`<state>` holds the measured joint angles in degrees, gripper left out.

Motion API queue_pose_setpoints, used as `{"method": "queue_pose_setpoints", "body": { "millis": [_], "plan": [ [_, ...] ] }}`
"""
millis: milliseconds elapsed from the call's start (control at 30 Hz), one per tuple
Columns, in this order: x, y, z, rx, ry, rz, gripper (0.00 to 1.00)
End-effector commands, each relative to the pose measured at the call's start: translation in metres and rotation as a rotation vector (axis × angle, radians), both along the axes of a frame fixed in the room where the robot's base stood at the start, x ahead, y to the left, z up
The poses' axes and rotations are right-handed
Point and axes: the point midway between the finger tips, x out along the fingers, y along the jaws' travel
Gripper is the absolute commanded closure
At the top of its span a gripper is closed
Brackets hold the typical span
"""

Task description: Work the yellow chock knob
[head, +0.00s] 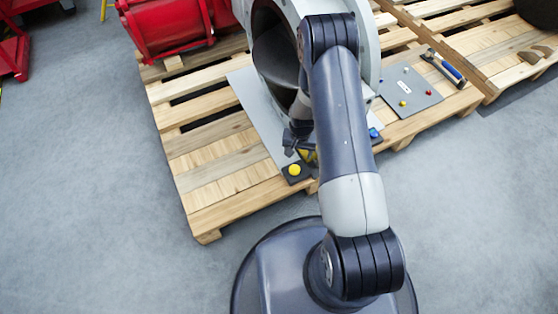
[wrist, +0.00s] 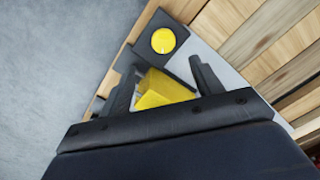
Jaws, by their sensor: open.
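A yellow wedge-like block (wrist: 163,88), which looks like the chock knob, lies between the fingers of my gripper (wrist: 160,72) in the wrist view. The fingers are open, one on each side of it; I cannot tell whether either touches it. In the head view only a bit of yellow (head: 306,155) shows beside my gripper (head: 297,142), the rest hidden by the gripper and arm. A round yellow button (wrist: 163,40) sits on a dark block just beyond the fingertips; it also shows in the head view (head: 294,169), at the pallet's front edge.
A large grey valve body (head: 357,25) stands on the wooden pallet (head: 212,180), partly behind my arm. To the right are a grey plate (head: 418,98) with small coloured knobs and a blue-handled tool (head: 445,68). A red machine (head: 168,28) stands at the back left. Grey floor lies open at left.

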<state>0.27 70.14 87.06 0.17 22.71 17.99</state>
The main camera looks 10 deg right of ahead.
Motion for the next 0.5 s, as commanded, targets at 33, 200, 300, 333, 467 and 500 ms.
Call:
{"method": "queue_pose_setpoints", "body": {
  "millis": [33, 200, 300, 333, 467, 500],
  "plan": [
    [0.000, 0.000, -0.003, 0.000, 0.002, 0.000, 0.38],
    [0.000, 0.000, -0.019, -0.001, 0.003, 0.000, 0.38],
    [0.000, 0.000, -0.035, -0.001, 0.003, 0.000, 0.38],
    [0.000, 0.000, -0.040, -0.001, 0.003, 0.000, 0.38],
    [-0.001, 0.000, -0.067, -0.001, 0.004, 0.000, 0.38],
    [-0.001, 0.000, -0.074, -0.001, 0.003, 0.000, 0.38]
  ]
}}
